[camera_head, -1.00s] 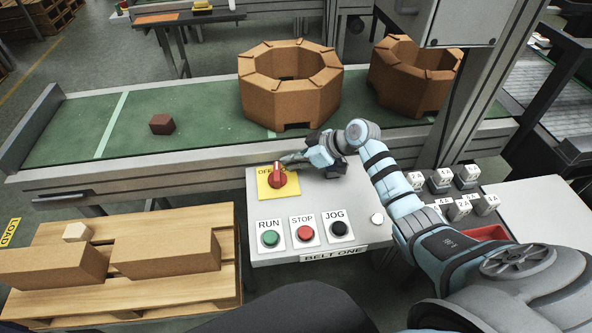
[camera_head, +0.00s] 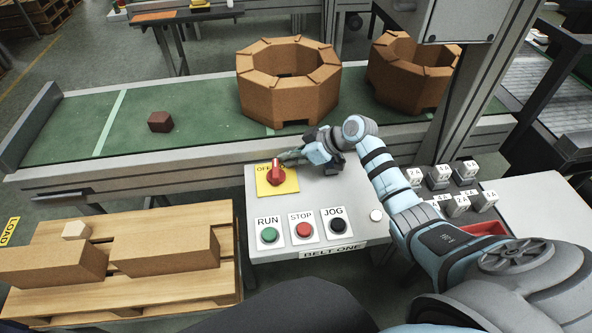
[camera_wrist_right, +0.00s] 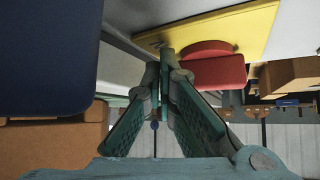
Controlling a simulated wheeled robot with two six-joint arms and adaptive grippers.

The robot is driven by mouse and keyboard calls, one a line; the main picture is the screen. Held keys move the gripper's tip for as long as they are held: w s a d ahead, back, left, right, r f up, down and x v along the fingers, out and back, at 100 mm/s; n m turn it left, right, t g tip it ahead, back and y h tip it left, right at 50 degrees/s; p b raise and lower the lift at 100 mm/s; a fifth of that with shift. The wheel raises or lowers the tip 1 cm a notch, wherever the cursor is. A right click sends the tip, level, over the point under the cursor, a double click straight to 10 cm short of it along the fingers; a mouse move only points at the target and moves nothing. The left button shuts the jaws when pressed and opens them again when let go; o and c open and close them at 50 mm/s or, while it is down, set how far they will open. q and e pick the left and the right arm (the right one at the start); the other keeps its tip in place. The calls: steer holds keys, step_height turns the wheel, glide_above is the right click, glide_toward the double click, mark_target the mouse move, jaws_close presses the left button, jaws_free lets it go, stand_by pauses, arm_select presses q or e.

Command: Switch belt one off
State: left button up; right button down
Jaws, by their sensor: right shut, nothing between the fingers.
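The belt one control panel (camera_head: 330,192) stands in front of the conveyor, with a red rotary switch (camera_head: 277,174) on a yellow plate (camera_head: 264,188) partly lettered "OFF". Its red handle points up and away, toward the belt. My right gripper (camera_head: 286,158) is shut and empty, with its fingertips right beside the switch's handle. In the right wrist view the shut fingertips (camera_wrist_right: 163,62) are next to the red switch (camera_wrist_right: 212,66); I cannot tell whether they touch. The arm partly hides the plate's lettering. My left gripper is not in view.
Below the switch are the green RUN (camera_head: 269,235), red STOP (camera_head: 303,230) and black JOG (camera_head: 338,226) buttons. A pallet (camera_head: 190,287) stands at lower left.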

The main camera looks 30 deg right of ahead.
stand_by(0.5)
steer(key=v, duration=1.2)
